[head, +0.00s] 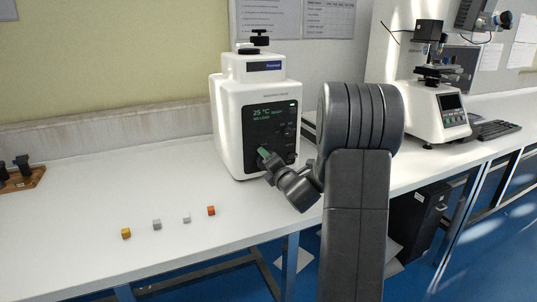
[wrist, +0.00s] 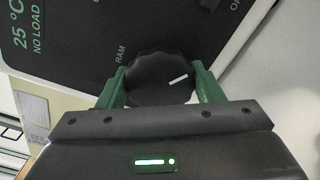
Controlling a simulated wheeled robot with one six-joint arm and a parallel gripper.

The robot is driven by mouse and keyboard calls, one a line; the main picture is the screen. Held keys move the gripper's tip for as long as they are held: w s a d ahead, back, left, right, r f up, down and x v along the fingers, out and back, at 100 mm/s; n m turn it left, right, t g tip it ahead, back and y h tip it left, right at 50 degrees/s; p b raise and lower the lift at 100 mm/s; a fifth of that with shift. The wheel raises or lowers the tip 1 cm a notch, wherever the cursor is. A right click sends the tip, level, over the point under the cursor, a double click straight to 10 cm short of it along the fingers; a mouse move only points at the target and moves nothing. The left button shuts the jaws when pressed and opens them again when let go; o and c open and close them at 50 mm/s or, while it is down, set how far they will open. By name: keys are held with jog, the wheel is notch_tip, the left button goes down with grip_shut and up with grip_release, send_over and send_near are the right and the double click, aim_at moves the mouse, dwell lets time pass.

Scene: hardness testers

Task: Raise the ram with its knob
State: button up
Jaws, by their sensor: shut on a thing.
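A white hardness tester (head: 229,130) stands on the bench, with a dark front panel and a screen reading 25 °C and NO LOAD. In the wrist view its panel (wrist: 85,40) fills the upper part. A black scalloped knob (wrist: 160,78) with a white mark sits beside the word RAM. My gripper (wrist: 160,88) has its green fingers on both sides of this knob and is shut on it. In the head view my gripper (head: 264,153) is at the lower part of the panel, and the RAM knob is hidden there. The ram itself cannot be made out.
Several small cubes, among them a yellow one (head: 126,233) and an orange one (head: 211,210), lie on the bench (head: 80,200) near its front edge. A second instrument (head: 437,112) and a keyboard (head: 497,129) stand at the right. The bench's left part is mostly clear.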

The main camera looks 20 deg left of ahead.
jog(key=m+p, duration=0.6)
jog(key=m, duration=0.1)
jog(key=shift+p, duration=0.35)
jog(key=shift+f+m+p, duration=0.15)
jog(key=shift+m+p, duration=1.75)
jog(key=shift+m, duration=0.8)
jog(key=o, duration=1)
jog(key=shift+c, duration=0.2)
jog(key=v, duration=1.4)
